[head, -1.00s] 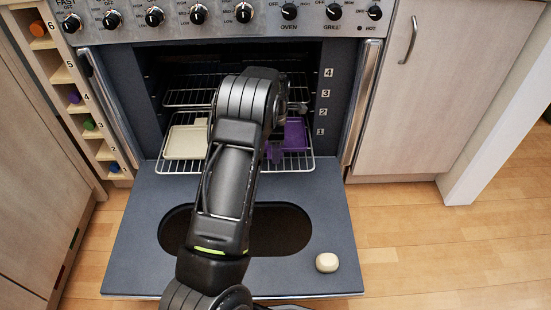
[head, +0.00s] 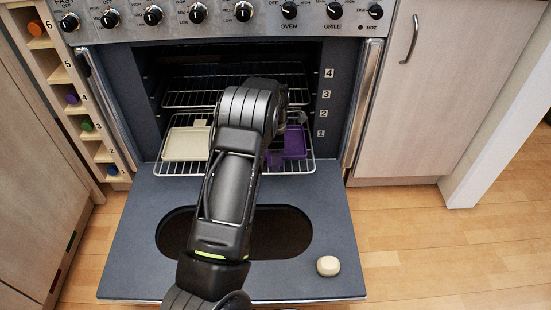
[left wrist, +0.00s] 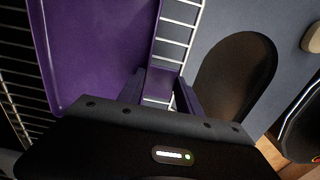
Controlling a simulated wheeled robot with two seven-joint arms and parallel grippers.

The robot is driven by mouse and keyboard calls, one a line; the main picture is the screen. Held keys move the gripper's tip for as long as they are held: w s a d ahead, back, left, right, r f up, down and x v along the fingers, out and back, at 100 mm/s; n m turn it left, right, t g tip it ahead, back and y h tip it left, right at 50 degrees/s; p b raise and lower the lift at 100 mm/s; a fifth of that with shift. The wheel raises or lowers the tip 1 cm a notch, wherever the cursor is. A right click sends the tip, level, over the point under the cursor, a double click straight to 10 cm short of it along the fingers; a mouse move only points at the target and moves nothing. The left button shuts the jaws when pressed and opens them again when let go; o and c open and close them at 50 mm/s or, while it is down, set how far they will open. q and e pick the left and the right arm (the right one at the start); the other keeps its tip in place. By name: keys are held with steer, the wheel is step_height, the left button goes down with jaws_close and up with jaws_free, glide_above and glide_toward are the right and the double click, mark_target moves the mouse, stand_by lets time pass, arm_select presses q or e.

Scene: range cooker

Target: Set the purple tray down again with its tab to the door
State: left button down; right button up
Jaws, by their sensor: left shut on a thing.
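The purple tray (head: 295,143) is at the right of the lower oven rack (head: 228,168), inside the open oven. In the left wrist view the tray (left wrist: 95,50) fills the upper left, with rack wires beside and below it. My left gripper (head: 273,152) is at the tray's near left side, partly hidden behind its own arm. In the left wrist view its fingers (left wrist: 161,88) are shut on the tray's narrow purple edge part, seemingly the tab. I cannot tell whether the tray touches the rack. My right gripper is not in view.
A cream tray (head: 187,145) lies on the rack's left, its tab to the back. The oven door (head: 335,230) is folded down, with a dark oval recess and a cream rounded block (head: 328,266). An upper rack (head: 190,98) sits above. A peg shelf (head: 75,95) stands left.

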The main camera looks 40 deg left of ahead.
arm_select(q)
steer(key=c, duration=0.8)
jaws_free()
step_height(320, 180, up, 12)
steer(key=p, duration=0.4)
